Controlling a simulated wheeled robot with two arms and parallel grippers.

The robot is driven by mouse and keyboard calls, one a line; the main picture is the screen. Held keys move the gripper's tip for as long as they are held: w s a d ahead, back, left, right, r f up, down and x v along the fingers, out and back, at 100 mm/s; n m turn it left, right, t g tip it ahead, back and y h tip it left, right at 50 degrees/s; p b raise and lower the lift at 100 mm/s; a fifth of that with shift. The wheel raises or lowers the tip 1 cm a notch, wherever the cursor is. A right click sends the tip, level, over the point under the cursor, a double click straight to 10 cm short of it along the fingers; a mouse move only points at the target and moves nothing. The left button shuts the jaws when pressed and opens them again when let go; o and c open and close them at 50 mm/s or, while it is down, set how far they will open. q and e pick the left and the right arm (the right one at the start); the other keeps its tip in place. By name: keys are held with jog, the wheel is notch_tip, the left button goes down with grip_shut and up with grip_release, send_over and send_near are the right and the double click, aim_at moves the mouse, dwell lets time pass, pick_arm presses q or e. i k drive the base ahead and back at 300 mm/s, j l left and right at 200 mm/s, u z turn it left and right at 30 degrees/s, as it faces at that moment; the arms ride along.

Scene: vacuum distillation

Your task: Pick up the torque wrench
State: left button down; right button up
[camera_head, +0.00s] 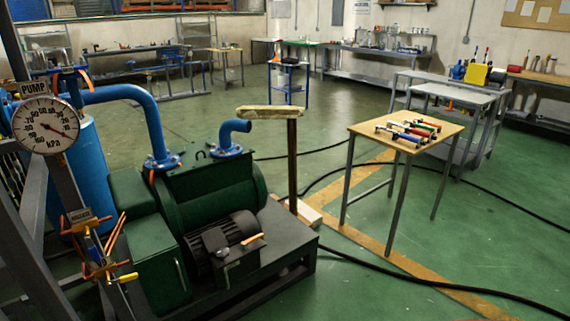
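Several long tools with coloured handles lie side by side on a small wooden-topped table (368,130) at the right. They include one with a red handle (426,125), one with green (416,130) and one with dark blue (406,136). They are too small to tell which, if any, is the torque wrench. Neither of my grippers shows in the head view.
A green pump (213,188) with blue pipes (150,118) and a pressure gauge (46,125) fills the left foreground. A post with a flat top (271,112) stands between pump and table. Black hoses (400,274) cross the green floor. Grey benches (455,92) stand behind the table.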

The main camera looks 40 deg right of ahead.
aim_at(390, 124)
jog(key=z, duration=2)
